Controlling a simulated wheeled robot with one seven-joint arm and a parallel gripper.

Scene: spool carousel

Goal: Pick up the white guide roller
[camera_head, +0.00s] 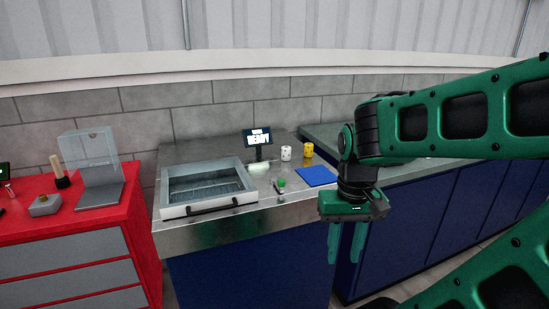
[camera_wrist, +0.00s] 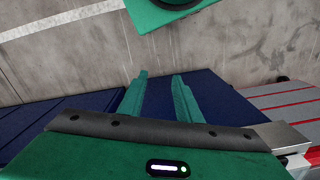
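The white guide roller (camera_head: 286,153) stands upright at the back of the steel worktop (camera_head: 235,225) in the head view. A similar yellow roller (camera_head: 308,150) stands just right of it. My gripper (camera_head: 344,255) hangs in front and to the right of the worktop, well apart from both rollers, with its fingers pointing down. In the wrist view its two green fingers (camera_wrist: 157,78) are apart with nothing between them. The white roller is not in the wrist view.
A framed steel basin (camera_head: 207,187) with a dark handle takes up the worktop's left part. A small screen (camera_head: 257,138), a green-topped item (camera_head: 281,182) and a blue mat (camera_head: 315,176) lie around the roller. A red drawer cabinet (camera_head: 75,240) stands left.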

